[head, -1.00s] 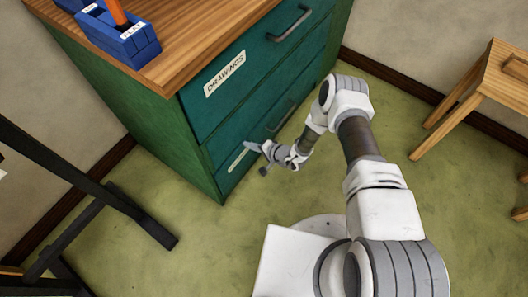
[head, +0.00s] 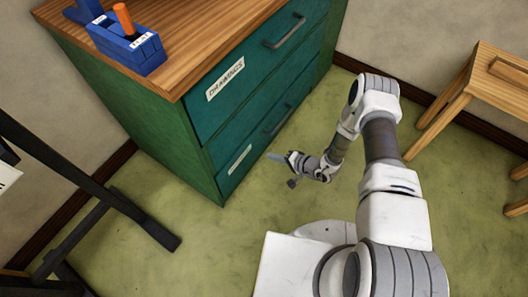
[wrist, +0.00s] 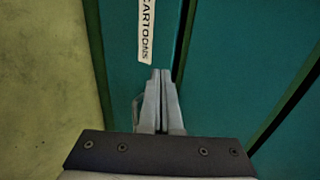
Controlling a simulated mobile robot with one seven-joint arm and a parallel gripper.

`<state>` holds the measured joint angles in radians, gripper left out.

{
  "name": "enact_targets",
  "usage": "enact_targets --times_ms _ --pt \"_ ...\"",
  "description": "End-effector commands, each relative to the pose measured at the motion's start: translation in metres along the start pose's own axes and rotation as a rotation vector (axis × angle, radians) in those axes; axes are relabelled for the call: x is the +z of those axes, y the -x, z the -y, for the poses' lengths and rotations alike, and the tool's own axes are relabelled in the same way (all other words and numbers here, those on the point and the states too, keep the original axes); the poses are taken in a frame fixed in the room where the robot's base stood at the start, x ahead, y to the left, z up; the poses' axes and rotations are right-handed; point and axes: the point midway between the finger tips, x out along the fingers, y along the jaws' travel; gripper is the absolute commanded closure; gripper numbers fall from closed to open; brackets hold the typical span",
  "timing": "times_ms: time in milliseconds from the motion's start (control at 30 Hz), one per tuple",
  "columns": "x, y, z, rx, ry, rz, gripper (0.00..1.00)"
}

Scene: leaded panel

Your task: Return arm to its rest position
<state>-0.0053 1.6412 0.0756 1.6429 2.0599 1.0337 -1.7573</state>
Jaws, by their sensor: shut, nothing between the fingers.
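My gripper (head: 278,157) is in front of the lower drawers of a green cabinet (head: 160,140) in the head view. Its fingers are shut with nothing between them. In the wrist view the closed fingertips (wrist: 160,75) point at the teal drawer fronts, just below a white label reading "CARTOONS" (wrist: 146,28). The arm is bent, with its elbow raised to the right of the cabinet. The head view shows a gap between the fingers and the drawer front, though its size is hard to tell.
The cabinet's upper drawer is labelled "DRAWINGS" (head: 226,79). A blue box (head: 140,52) with an orange stick stands on its wooden top. A wooden stool (head: 490,85) is at right, a dark metal stand (head: 95,215) at left. Green floor lies open around my base.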

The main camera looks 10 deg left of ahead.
Motion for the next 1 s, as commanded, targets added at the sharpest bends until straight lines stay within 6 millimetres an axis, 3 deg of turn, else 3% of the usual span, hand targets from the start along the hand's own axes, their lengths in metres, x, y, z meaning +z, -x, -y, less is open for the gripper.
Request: enact_targets --times_ms 100,400,533,767,1000 --pt "0.000 0.010 0.000 0.000 -0.001 0.000 1.00" --pt "0.000 0.013 0.000 -0.002 0.001 0.001 1.00" --pt "-0.008 0.016 0.017 -0.013 0.013 0.015 1.00" --pt "-0.032 0.044 0.103 -0.050 0.074 0.110 1.00" --pt "-0.040 0.092 0.193 -0.040 0.153 0.223 1.00"
